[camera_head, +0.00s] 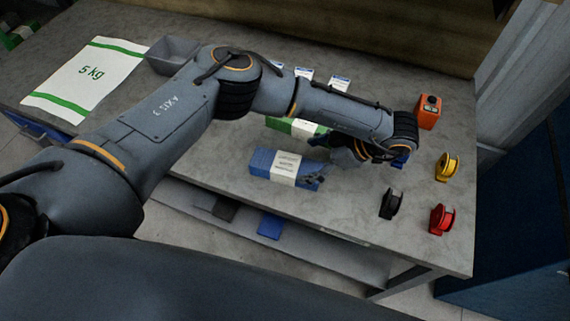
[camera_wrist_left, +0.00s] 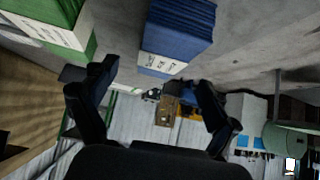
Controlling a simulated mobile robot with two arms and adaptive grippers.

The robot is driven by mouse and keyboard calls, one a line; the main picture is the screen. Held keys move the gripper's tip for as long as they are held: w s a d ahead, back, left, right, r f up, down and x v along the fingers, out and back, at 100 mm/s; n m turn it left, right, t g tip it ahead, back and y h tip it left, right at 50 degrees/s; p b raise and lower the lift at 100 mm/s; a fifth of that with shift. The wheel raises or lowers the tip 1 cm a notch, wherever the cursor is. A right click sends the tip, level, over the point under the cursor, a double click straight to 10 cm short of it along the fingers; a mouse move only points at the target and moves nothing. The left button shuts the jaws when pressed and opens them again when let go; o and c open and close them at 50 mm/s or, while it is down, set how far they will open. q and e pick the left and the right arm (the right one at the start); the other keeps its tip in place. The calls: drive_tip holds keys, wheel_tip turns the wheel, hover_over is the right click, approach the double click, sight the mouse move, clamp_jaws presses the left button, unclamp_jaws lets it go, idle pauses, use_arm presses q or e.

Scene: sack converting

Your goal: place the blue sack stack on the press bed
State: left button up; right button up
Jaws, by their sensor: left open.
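The blue sack stack (camera_head: 272,163) lies on the grey table with a white paper band around it. It also shows at the top of the left wrist view (camera_wrist_left: 185,25). My left gripper (camera_head: 319,162) is open at the right end of the stack, with its fingers pointing toward it. In the left wrist view the gripper (camera_wrist_left: 157,76) is open, and nothing is clearly held between the fingers. The blue stack's banded end lies just beyond the fingertips; whether they touch it I cannot tell. I cannot make out a press bed. My right gripper is not in view.
A green sack stack (camera_head: 287,125) lies behind the blue one, partly hidden by my left arm.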

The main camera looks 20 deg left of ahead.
sight(289, 164)
use_arm(q)
drive_tip(key=shift+s+a+f, duration=0.15)
drive_tip(key=shift+a+f, duration=0.3)
drive_tip(key=shift+a, duration=0.25)
drive_tip(key=shift+s+a+f, duration=0.1)
drive_tip(key=shift+a+f, duration=0.1)
drive_tip(key=shift+a, duration=0.1)
drive_tip(key=shift+a+f, duration=0.35)
drive_tip(key=shift+f, duration=0.05)
drive_tip(key=p+x, duration=0.1)
drive_tip(key=x, duration=0.2)
drive_tip(key=shift+a+f, duration=0.15)
drive_tip(key=shift+f, duration=0.15)
drive_tip(key=shift+a+f, duration=0.15)
drive_tip(key=shift+a, duration=0.1)
drive_tip(key=shift+f, duration=0.1)
drive_tip(key=c, duration=1.4)
drive_tip(key=shift+c, duration=0.9)
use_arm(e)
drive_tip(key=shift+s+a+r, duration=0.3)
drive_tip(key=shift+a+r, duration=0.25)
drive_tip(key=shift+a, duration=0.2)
use_arm(q)
drive_tip(key=shift+r, duration=0.2)
